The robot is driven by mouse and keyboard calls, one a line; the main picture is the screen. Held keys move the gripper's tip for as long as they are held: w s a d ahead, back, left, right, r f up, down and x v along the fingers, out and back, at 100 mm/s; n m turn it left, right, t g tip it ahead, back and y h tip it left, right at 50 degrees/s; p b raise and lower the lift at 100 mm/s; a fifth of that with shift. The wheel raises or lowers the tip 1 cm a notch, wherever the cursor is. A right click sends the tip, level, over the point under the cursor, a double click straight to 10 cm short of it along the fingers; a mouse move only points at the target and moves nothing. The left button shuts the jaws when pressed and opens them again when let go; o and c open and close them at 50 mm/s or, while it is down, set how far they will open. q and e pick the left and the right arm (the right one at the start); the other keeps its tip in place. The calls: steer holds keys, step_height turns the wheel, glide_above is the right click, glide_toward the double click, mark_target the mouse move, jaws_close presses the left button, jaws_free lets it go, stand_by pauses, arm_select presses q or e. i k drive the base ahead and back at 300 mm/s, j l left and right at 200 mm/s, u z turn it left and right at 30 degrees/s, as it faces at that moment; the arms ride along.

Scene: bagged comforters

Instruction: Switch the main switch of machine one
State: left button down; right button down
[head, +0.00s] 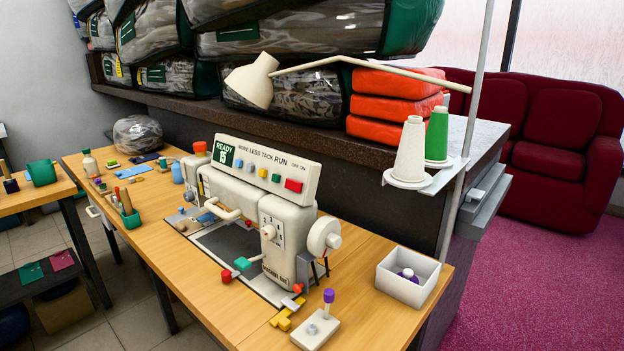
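A cream sewing machine (284,232) stands on the wooden table; the lettering low on its front seems to read "MACHINE ONE". Its top panel (262,160) carries a green "READY" display, small coloured buttons and a larger red switch (293,186) at the right end, near the words "OFF ON". A separate white box (316,332) with a purple-tipped upright lever (328,297) sits at the table's front edge. I cannot tell from the picture which one is the main switch or its position. Neither of my grippers is in view.
A white open box (410,272) with a purple item stands right of the machine. A thread stand (408,182) with white and green cones and a lamp (252,82) overhang the back. Bagged comforters (280,30) fill the shelf behind. The table's left part holds several small items.

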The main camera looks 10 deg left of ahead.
mark_target(294, 185)
steer(key=j+z, duration=0.35)
steer(key=j, duration=0.3)
steer(key=j+z, duration=0.35)
steer(key=j, duration=0.3)
steer(key=j+z, duration=0.3)
steer(key=j, duration=0.35)
steer(key=k, duration=0.05)
